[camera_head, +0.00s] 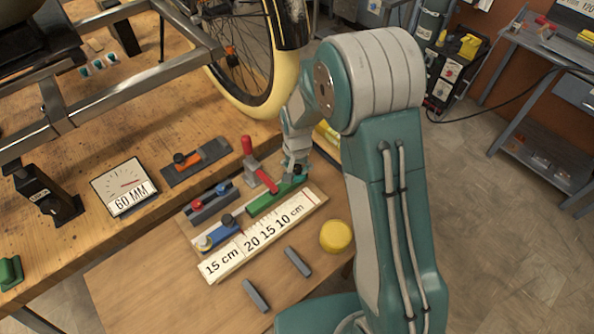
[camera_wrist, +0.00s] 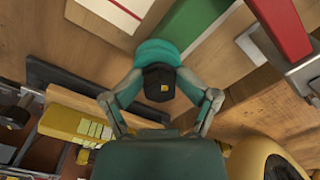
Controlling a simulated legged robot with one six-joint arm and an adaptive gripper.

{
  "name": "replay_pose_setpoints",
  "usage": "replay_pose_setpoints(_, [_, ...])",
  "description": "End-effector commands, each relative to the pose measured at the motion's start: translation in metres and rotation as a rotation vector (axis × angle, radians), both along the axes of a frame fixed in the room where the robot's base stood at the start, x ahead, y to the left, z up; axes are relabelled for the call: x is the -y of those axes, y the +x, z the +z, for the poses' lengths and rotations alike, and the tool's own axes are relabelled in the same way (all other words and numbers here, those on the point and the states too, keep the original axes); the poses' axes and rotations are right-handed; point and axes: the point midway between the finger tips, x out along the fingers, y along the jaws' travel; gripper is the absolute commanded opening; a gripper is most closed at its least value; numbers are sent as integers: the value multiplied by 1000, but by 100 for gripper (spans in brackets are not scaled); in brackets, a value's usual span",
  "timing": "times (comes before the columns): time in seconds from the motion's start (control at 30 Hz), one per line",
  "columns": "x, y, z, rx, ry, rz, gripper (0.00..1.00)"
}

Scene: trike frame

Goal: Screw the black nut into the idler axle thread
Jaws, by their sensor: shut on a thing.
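My gripper (camera_head: 295,172) points down at the right end of the green block on the small bench. In the head view a small dark piece shows at the fingertips. The green block (camera_head: 272,198) lies just beside the gripper and also shows in the wrist view (camera_wrist: 200,28). I cannot pick out the idler axle thread, or tell whether the nut touches it.
A red-handled clamp (camera_head: 258,165) stands close left of my gripper. The trike wheel (camera_head: 245,60) and frame (camera_head: 100,88) stand behind.

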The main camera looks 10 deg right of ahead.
Motion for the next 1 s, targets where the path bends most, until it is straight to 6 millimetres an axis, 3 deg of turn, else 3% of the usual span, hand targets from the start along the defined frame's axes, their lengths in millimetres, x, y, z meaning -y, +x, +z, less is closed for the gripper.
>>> replay_pose_setpoints(0.33, [0,-2,-2,-5,0,66,52])
replay_pose_setpoints(0.53, [0,-2,-2,-5,1,197,52])
replay_pose_setpoints(0.77, [0,-1,-2,-4,0,206,52])
replay_pose_setpoints(1.0, [0,-1,-2,-4,1,349,52])
